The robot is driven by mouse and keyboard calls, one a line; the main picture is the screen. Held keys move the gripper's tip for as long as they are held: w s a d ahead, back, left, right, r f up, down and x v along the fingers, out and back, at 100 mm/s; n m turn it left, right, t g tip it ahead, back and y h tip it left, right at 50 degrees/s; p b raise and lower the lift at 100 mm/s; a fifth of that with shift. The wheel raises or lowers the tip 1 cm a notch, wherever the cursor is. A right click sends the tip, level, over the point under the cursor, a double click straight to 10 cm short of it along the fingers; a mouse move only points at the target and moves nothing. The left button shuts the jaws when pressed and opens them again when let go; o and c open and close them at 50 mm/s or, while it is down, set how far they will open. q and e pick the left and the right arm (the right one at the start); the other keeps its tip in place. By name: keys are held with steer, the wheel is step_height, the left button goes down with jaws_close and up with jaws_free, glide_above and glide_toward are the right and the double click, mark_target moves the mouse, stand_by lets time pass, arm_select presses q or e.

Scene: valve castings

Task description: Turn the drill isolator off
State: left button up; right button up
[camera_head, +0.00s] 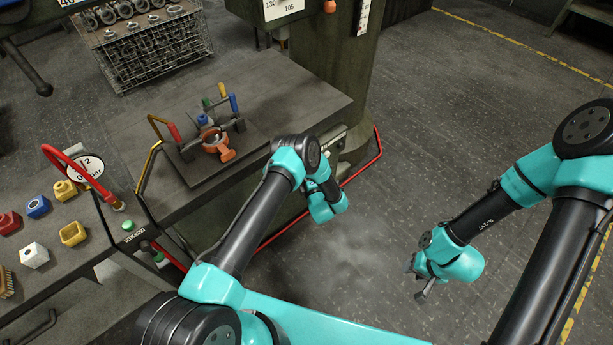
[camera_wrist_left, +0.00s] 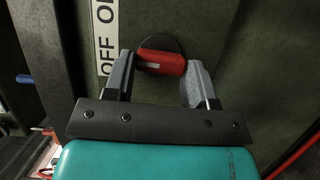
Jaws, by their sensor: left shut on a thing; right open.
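The drill isolator is a red knob (camera_wrist_left: 162,63) on a round black base (camera_wrist_left: 158,45), set in a dark green panel in the left wrist view. A white strip (camera_wrist_left: 104,38) left of it reads OFF and part of a second word. A pale line on the knob points toward the strip. My left gripper (camera_wrist_left: 160,68) is shut on the knob, a finger at each end. In the head view the left arm's wrist is by the bench end and its fingers are hidden. My right gripper (camera_head: 421,285) is open and empty above the floor at the right.
A valve casting (camera_head: 216,145) with coloured handles sits on a plate on the bench (camera_head: 282,85). A wire basket (camera_head: 150,50) stands behind. The floor at the right is clear.

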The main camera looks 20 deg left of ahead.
stand_by(0.3)
arm_select(q)
steer(key=o, duration=0.9)
steer(key=shift+o, duration=0.2)
steer(key=v, duration=1.7)
steer(key=shift+s+f, duration=0.15)
steer(key=shift+d, duration=0.15)
